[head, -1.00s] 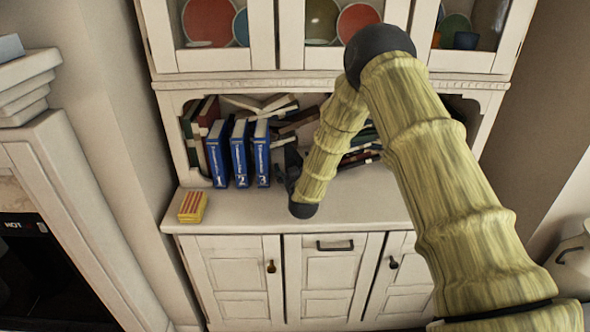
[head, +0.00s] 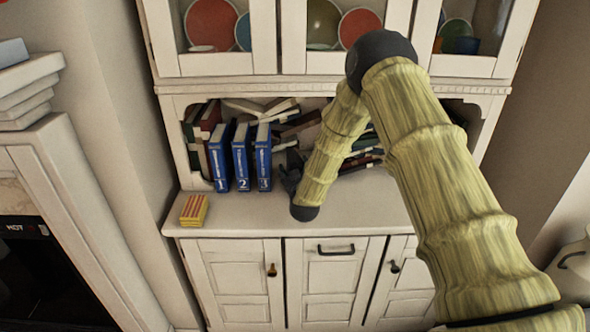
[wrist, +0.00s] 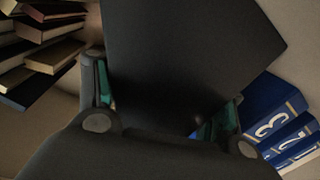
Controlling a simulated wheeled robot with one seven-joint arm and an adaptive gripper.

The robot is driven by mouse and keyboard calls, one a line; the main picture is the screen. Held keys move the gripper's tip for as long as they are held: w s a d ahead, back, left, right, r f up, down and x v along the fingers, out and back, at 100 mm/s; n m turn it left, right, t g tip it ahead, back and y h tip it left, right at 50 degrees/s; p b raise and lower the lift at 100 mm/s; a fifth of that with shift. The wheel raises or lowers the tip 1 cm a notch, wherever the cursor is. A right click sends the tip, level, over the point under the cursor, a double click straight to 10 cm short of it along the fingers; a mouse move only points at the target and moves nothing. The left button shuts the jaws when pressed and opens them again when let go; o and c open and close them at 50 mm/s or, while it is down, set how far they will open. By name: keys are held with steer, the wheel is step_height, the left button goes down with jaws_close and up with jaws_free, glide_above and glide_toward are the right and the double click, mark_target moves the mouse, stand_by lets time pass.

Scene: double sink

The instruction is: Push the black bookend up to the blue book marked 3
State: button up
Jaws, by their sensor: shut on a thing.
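The black bookend (wrist: 190,60) fills the middle of the wrist view, a dark plate between my fingers. In the head view it is a small dark shape (head: 294,158), largely hidden by my gripper (head: 288,179). My gripper (wrist: 165,115) is shut on the bookend, just right of the blue book marked 3 (head: 263,160). The blue book marked 3 (wrist: 268,105) also shows in the wrist view, right of the fingers. A small gap seems to show between gripper and book in the head view; whether the bookend touches the book I cannot tell.
Blue books marked 2 (head: 241,160) and 1 (head: 219,162) stand upright left of book 3, with darker books behind. Loose books (wrist: 35,45) lie stacked on the other side of my gripper. A yellow and red box (head: 194,209) sits at the counter's left front; the middle front is clear.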

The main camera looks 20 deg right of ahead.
steer(key=shift+a, duration=0.15)
steer(key=shift+w+a, duration=0.2)
steer(key=shift+a, duration=0.7)
steer(key=shift+w+a, duration=0.25)
steer(key=shift+a, duration=0.65)
steer(key=shift+w+a, duration=0.2)
steer(key=shift+a, duration=0.7)
steer(key=shift+c, duration=0.2)
steer(key=o, duration=1.7)
steer(key=shift+f, duration=0.1)
steer(key=shift+s, duration=0.1)
steer(key=s, duration=0.3)
steer(key=s+a, duration=0.1)
steer(key=s, duration=0.3)
steer(key=s+a+r, duration=0.1)
steer(key=s, duration=0.3)
steer(key=shift+s, duration=0.25)
steer(key=shift+f, duration=0.1)
